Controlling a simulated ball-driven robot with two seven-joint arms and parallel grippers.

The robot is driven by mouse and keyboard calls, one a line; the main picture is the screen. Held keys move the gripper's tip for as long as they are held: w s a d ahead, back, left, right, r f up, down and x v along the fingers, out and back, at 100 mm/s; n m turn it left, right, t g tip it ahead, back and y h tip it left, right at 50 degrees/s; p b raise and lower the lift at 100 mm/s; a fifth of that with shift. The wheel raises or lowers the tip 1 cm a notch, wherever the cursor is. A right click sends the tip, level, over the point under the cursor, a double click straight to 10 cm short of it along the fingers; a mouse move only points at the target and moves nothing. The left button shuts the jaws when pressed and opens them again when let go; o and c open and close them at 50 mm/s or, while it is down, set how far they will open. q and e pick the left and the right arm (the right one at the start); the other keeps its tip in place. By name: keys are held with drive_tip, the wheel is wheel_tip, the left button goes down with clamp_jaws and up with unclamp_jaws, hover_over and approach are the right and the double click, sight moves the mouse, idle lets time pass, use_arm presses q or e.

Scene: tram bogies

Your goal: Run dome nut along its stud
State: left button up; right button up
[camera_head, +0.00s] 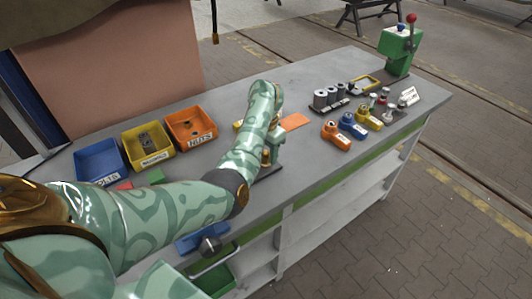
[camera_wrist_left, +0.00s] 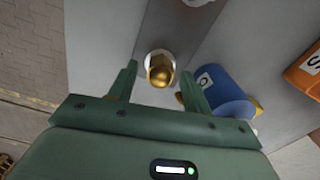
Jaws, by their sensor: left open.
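A brass dome nut (camera_wrist_left: 160,72) shows in the left wrist view, over a pale round ring on a grey surface. My left gripper (camera_wrist_left: 158,78) is open, with one finger on each side of the nut in the picture. I cannot tell whether either finger touches it. The stud is hidden by the nut. In the head view, a small brass piece (camera_head: 266,157) shows beside my left gripper (camera_head: 272,150), low over the bench. My left forearm hides much of that spot. My right gripper is not in view.
A blue rounded object (camera_wrist_left: 222,92) lies close to the right finger in the left wrist view. Blue (camera_head: 100,158), yellow (camera_head: 146,145) and orange (camera_head: 190,127) bins stand on the bench's left. Several labelled blocks and a green lever stand (camera_head: 398,52) are to the right.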

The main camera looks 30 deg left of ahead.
use_arm(q)
drive_tip(key=c, duration=1)
drive_tip(key=shift+m, duration=0.4)
